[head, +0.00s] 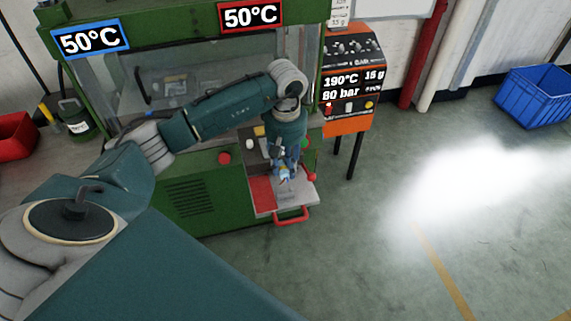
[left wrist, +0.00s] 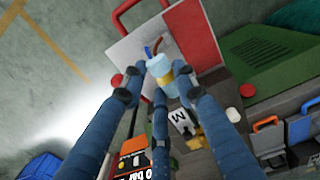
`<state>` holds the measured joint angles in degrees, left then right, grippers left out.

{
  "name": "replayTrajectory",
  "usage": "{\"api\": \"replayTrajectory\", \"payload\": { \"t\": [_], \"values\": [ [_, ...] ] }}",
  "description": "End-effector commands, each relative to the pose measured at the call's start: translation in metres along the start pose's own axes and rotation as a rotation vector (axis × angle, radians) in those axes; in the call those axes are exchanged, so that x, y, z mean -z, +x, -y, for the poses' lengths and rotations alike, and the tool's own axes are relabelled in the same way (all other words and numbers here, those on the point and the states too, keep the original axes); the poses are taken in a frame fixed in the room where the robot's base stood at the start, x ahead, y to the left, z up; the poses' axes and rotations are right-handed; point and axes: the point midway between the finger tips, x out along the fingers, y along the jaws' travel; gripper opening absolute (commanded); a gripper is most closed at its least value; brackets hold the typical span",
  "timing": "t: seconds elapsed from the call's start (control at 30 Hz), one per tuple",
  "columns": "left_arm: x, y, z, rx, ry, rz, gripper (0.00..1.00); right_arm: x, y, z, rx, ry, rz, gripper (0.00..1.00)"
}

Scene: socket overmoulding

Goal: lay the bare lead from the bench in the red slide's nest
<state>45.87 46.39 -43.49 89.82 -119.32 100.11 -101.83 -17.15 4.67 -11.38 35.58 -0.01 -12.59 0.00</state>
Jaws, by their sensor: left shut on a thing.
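My left gripper (head: 285,172) is over the pulled-out slide of the green machine. In the left wrist view its fingers (left wrist: 164,82) are shut on the lead (left wrist: 162,70), a pale blue and white piece with a yellow band and short blue and brown wire ends. The slide (head: 298,196) has a pale plate, a red part (head: 261,193) and a red handle (head: 291,216). It also shows in the left wrist view (left wrist: 128,52), beyond the lead. The nest is hidden by the gripper and lead; I cannot tell whether the lead touches it. My right gripper is not in view.
The green machine (head: 190,205) carries two 50°C displays (head: 90,39). An orange control unit (head: 350,90) stands at its right. A blue crate (head: 535,97) is on the floor at the far right. A red bin (head: 15,135) is at the left. The floor before the slide is clear.

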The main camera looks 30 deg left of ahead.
Motion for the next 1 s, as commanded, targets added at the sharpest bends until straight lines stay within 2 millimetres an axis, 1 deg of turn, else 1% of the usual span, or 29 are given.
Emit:
{"api": "replayTrajectory", "payload": {
  "t": [0.03,0.23,0.6,0.8,1.0],
  "values": [
    [0.0,0.007,0.0,0.0,0.0,-0.001,0.03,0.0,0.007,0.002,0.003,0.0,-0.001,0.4],
    [0.0,0.021,0.0,0.0,0.0,-0.001,0.03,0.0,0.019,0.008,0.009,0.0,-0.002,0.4],
    [0.0,0.045,0.0,0.0,0.0,-0.001,0.03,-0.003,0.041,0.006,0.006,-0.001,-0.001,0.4],
    [0.0,0.053,0.0,0.0,0.0,-0.001,0.03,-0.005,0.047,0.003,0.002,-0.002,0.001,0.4],
    [0.0,0.055,0.0,0.0,0.0,0.0,0.03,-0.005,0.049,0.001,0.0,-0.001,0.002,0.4]
  ]
}}
